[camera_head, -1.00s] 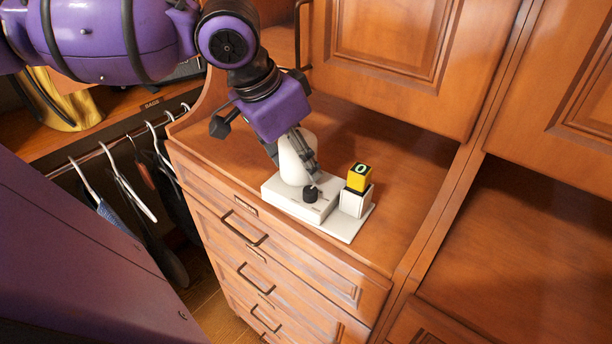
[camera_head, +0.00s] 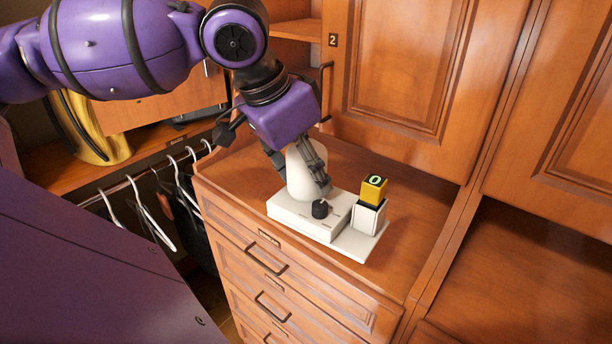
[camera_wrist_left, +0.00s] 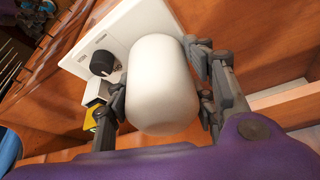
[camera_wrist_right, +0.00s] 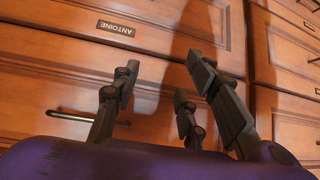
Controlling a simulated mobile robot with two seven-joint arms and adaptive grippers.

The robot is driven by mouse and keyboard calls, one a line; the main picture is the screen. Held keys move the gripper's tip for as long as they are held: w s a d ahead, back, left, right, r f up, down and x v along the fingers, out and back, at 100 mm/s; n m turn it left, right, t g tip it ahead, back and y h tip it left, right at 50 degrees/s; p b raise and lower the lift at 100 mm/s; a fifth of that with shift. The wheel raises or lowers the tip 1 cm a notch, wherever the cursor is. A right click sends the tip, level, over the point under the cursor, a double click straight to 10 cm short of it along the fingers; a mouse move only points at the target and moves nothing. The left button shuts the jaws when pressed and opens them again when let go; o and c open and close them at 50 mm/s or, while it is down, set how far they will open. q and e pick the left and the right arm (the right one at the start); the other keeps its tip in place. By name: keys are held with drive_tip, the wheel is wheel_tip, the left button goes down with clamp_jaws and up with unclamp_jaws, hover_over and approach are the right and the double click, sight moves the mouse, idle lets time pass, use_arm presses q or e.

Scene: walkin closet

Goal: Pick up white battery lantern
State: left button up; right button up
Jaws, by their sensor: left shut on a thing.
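The white battery lantern has a smooth, rounded white body (camera_head: 303,172) standing upright on a flat white base (camera_head: 298,213) with a black knob (camera_head: 320,208). A small white holder (camera_head: 367,216) with a yellow block (camera_head: 374,188) marked with a dark label stands at the base's right end. My left gripper (camera_head: 318,178) is shut on the rounded body. In the left wrist view its fingers press on both sides of the white body (camera_wrist_left: 162,85). My right gripper (camera_wrist_right: 165,85) shows only in the right wrist view, open and empty.
The base rests on a wooden dresser top (camera_head: 410,220), near its front edge. Wooden cabinet doors (camera_head: 410,85) rise behind. Hangers on a rail (camera_head: 135,180) are at the left. Drawer fronts (camera_wrist_right: 60,60), one labelled ANTOINE, lie before my right gripper.

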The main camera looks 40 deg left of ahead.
sight(291, 213)
use_arm(q)
drive_tip(key=shift+s+d+r, duration=0.1)
drive_tip(key=shift+s+r, duration=0.1)
drive_tip(key=shift+s, duration=0.45)
drive_tip(key=shift+s+d+r, duration=0.1)
drive_tip(key=shift+s+r, duration=0.1)
drive_tip(key=shift+s, duration=0.4)
drive_tip(key=shift+s+d+r, duration=0.1)
drive_tip(key=shift+s+r, duration=0.2)
drive_tip(key=shift+s, duration=0.3)
drive_tip(key=shift+s+d+r, duration=0.15)
drive_tip(key=shift+s+r, duration=0.15)
drive_tip(key=shift+s, duration=0.35)
drive_tip(key=shift+s+d+r, duration=0.1)
drive_tip(key=shift+s+r, duration=0.2)
drive_tip(key=shift+s, duration=0.3)
drive_tip(key=shift+s+d+r, duration=0.1)
drive_tip(key=shift+s+r, duration=0.1)
drive_tip(key=shift+s, duration=0.3)
drive_tip(key=shift+s+d+r, duration=0.1)
drive_tip(key=shift+s+r, duration=0.05)
drive_tip(key=shift+s, duration=0.4)
